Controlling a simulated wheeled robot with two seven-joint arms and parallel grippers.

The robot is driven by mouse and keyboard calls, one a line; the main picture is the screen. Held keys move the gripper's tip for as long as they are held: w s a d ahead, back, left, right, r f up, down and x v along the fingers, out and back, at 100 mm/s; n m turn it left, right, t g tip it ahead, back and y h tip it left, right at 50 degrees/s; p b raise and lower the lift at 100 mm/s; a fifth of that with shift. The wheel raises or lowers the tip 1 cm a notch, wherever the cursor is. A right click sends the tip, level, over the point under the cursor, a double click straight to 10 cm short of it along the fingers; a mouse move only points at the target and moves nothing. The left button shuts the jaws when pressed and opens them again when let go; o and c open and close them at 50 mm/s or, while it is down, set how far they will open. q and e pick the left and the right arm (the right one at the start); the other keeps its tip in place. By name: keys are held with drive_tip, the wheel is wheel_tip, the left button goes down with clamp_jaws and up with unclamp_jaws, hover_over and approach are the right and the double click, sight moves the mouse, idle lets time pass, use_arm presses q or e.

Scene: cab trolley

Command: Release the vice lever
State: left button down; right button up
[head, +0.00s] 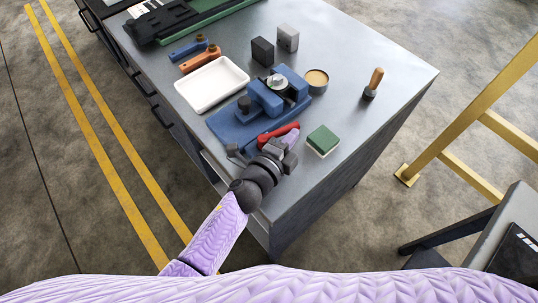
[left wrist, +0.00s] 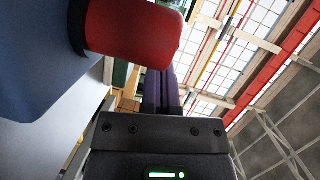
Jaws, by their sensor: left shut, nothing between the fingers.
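The blue vice (head: 228,128) sits on the grey workbench, with a round metal piece (head: 277,81) at its top. Its red lever (head: 278,132) points toward the bench's near edge. My left gripper (head: 292,138) is at the lever, with its purple fingers shut and empty. In the left wrist view the lever's thick red grip (left wrist: 135,32) fills the upper middle, close beside the shut fingers (left wrist: 160,82). I cannot tell whether they touch it. The blue vice body (left wrist: 45,50) shows at the left there. My right gripper is not in view.
A green and white block (head: 323,140) lies right of my gripper. A white tray (head: 211,84), a round tin (head: 317,80), a wooden-handled brush (head: 373,84) and two dark and grey blocks (head: 263,51) surround the vice.

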use_arm(q)
drive_tip(key=shift+w, duration=0.1)
drive_tip(key=shift+w+a, duration=0.2)
drive_tip(key=shift+w, duration=0.2)
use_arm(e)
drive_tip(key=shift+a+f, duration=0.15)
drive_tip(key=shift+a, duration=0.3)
use_arm(q)
drive_tip(key=shift+w, duration=0.15)
